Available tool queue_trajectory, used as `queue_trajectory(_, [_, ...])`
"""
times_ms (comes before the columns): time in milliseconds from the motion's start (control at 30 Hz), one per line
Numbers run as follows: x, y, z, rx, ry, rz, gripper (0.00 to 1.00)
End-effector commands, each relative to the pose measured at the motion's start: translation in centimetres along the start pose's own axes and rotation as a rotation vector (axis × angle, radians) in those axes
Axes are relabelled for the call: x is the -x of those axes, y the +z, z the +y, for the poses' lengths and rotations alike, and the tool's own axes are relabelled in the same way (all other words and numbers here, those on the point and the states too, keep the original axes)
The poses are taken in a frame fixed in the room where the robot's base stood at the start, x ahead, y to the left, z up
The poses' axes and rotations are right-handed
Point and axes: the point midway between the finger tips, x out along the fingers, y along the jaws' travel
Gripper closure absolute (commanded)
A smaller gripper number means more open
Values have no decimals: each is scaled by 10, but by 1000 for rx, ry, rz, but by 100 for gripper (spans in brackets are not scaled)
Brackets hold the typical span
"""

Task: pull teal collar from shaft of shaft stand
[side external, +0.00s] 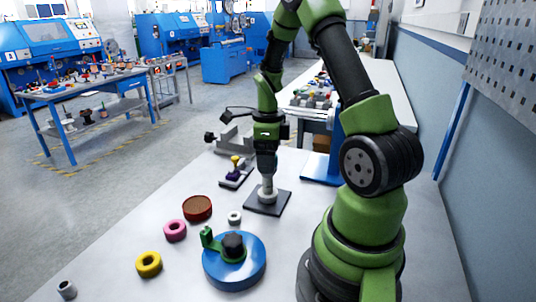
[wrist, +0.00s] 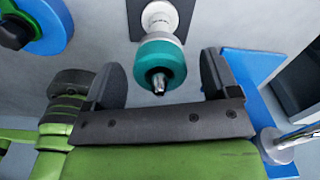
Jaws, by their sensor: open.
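The teal collar (wrist: 172,52) sits around the shaft (wrist: 159,84) of the shaft stand, whose metal tip pokes out of the collar in the wrist view. A white part (wrist: 160,17) of the stand shows beyond the collar. In the side view the stand's dark square base (side external: 283,204) lies on the table with a pale upright (side external: 267,194) on it. My gripper (wrist: 161,68) is open, with one finger on each side of the collar and a visible gap on both sides. In the side view my gripper (side external: 266,175) points down over the stand and the collar is hidden.
A blue disc (side external: 219,273) with a green arm stands at the front. A brown round dish (side external: 197,208), pink ring (side external: 175,231), yellow ring (side external: 149,264) and small white ring (side external: 234,217) lie left of the stand. A small purple-and-yellow fixture (side external: 235,172) and grey block (side external: 233,140) stand behind.

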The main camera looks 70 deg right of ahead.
Motion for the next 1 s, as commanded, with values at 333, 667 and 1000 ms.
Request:
queue_trajectory(333, [0, 0, 0, 0, 0, 0, 72])
queue_trajectory(667, [5, 0, 0, 0, -1, -1, 72])
queue_trajectory(1000, [12, 0, 0, 1, -1, -1, 72])
